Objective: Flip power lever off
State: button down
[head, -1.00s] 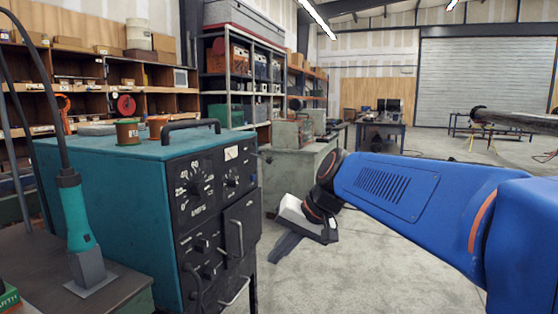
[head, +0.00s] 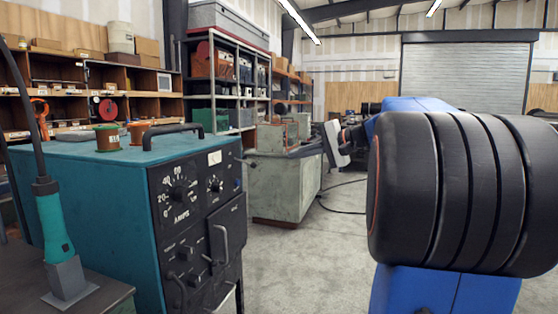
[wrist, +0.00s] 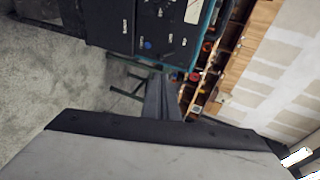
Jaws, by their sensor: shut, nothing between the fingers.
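The teal welding machine (head: 85,180) stands at left in the head view, its black front panel (head: 195,225) facing right. The panel carries an amps dial (head: 180,195), a smaller dial (head: 214,185), knobs and handles. In the wrist view the gripper (wrist: 162,92) is shut and empty, pointing toward the tilted black panel (wrist: 110,22).
A teal torch (head: 55,225) stands on a bench at lower left. Two spools (head: 108,138) and a black handle (head: 180,132) are on the machine's top. A grey cabinet (head: 282,185) stands behind. Open concrete floor (head: 310,250) lies between the machine and my arm.

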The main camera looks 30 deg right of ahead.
send_near(244, 162)
jog(key=w+f, duration=0.2)
jog(key=f, duration=0.1)
jog(key=shift+d, duration=0.1)
dwell(0.5)
notch_tip(244, 162, down, 2)
jog(key=shift+w, duration=0.1)
jog(key=shift+r, duration=0.2)
